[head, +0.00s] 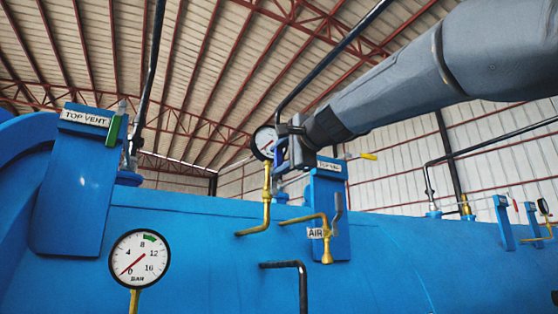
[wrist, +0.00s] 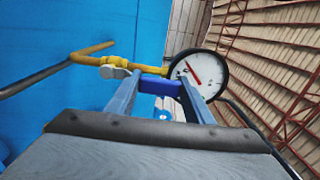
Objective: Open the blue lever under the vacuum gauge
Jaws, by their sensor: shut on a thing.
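The vacuum gauge (head: 264,142) is a round white dial with a dark rim, partly behind my gripper (head: 282,156) in the head view. In the wrist view the gauge (wrist: 196,72) stands just beyond the fingertips, with a red needle. The blue lever (wrist: 160,86) lies crosswise between my two fingers in the wrist view, and my gripper is shut on it. A brass pipe (wrist: 93,50) with a pale valve fitting runs up to the lever from the left. In the head view the lever is hidden by my gripper, above the brass pipe (head: 266,185).
A large blue vessel (head: 180,245) fills the lower head view. A TOP VENT post (head: 75,180) with a green handle and a bar gauge (head: 139,257) stand left.

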